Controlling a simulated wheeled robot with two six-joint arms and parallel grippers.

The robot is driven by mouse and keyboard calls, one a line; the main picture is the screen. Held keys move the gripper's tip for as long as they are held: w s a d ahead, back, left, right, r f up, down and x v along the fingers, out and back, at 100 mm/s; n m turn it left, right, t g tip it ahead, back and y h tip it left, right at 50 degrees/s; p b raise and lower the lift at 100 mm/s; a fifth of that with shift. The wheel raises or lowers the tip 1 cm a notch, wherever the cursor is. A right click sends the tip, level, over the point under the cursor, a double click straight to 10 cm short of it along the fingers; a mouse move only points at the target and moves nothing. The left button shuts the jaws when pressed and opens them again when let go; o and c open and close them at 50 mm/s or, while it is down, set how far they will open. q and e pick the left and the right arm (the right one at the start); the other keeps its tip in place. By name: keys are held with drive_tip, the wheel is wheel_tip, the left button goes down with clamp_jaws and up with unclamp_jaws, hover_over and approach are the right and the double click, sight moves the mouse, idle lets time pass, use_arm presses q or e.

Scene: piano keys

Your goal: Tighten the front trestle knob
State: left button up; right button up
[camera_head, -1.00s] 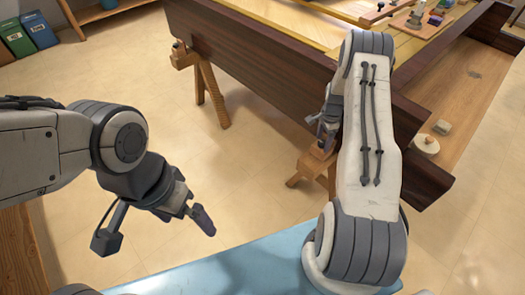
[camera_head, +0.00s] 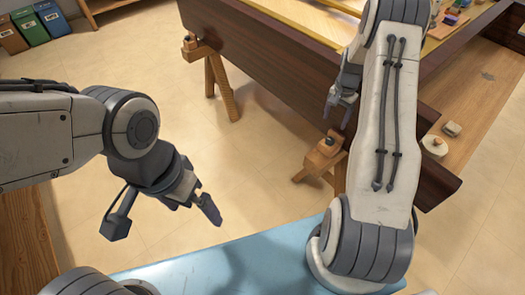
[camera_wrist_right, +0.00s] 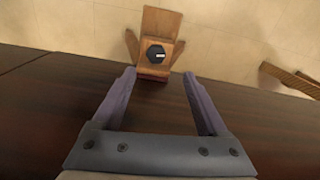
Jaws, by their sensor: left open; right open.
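The front trestle (camera_head: 318,160) is a wooden stand under the near end of the dark brown piano case. Its dark knob (camera_head: 329,141) sits on top; in the right wrist view the knob (camera_wrist_right: 156,54) is a black hexagon with a small white mark on a wooden block. My right gripper (camera_head: 338,112) is open and empty, above and apart from the knob. In the right wrist view its two fingers (camera_wrist_right: 158,74) point toward the knob, which lies just beyond the gap between the tips. My left gripper (camera_head: 205,208) hangs empty over the floor at left, its jaws open.
The dark case side (camera_head: 270,55) runs close beside my right gripper. A second trestle (camera_head: 215,75) stands further back. Small round and square pieces (camera_head: 434,146) lie on the wooden bench at right. Coloured bins (camera_head: 50,18) stand at far left. The floor between is clear.

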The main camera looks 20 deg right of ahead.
drive_tip(key=s+a+n+b, duration=0.2)
drive_tip(key=a+n+b, duration=0.2)
drive_tip(key=a, duration=1)
drive_tip(key=s+a+f+n+b, duration=0.1)
drive_tip(key=s+a+n+b, duration=0.2)
drive_tip(key=a+b, duration=0.8)
drive_tip(key=shift+a+n, duration=1.2)
drive_tip(key=shift+a, duration=0.4)
